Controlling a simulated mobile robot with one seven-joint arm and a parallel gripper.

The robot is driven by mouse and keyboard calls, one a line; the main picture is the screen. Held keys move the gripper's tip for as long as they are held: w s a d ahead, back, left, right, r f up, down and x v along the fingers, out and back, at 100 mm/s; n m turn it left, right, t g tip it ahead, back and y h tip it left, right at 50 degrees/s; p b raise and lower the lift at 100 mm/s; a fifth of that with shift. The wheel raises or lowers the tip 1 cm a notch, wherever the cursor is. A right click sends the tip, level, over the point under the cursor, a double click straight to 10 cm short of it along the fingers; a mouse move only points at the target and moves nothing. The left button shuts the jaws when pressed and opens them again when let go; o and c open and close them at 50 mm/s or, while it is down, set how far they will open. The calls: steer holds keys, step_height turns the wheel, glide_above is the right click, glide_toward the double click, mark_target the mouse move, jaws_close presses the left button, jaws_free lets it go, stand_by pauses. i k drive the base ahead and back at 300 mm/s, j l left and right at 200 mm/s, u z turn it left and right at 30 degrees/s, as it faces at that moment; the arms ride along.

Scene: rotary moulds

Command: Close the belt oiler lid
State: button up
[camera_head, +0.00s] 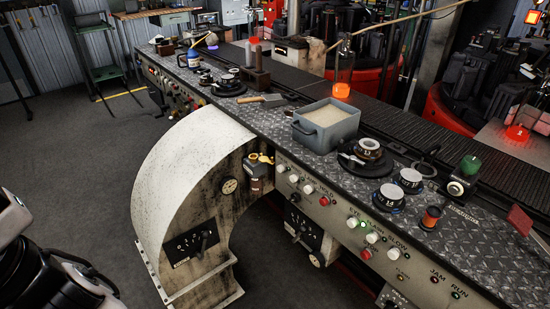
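A small brass-coloured fitting (262,158) with a dark body below it sits on the front of the machine, at the right end of the big pale curved guard. It looks like the belt oiler. Its brass top seems to stick out to the side, but it is too small to tell how far the lid is open. My gripper (92,282) is at the lower left corner, partly cut off by the picture edge. It is well apart from the oiler, over the floor left of the guard. I cannot tell its finger opening.
The curved guard (190,165) bulges out between my gripper and the oiler. A front panel with buttons and knobs (345,222) runs to the right. A grey bin of sand (305,136), cups and tools crowd the metal ledge above. The floor (70,170) at left is clear.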

mark_target(263, 159)
steer(key=u, duration=0.2)
steer(key=i+j+z, duration=0.4)
steer(key=j, duration=0.25)
steer(key=i+j+z, duration=0.1)
steer(key=j+z, duration=0.15)
steer(key=j, duration=0.1)
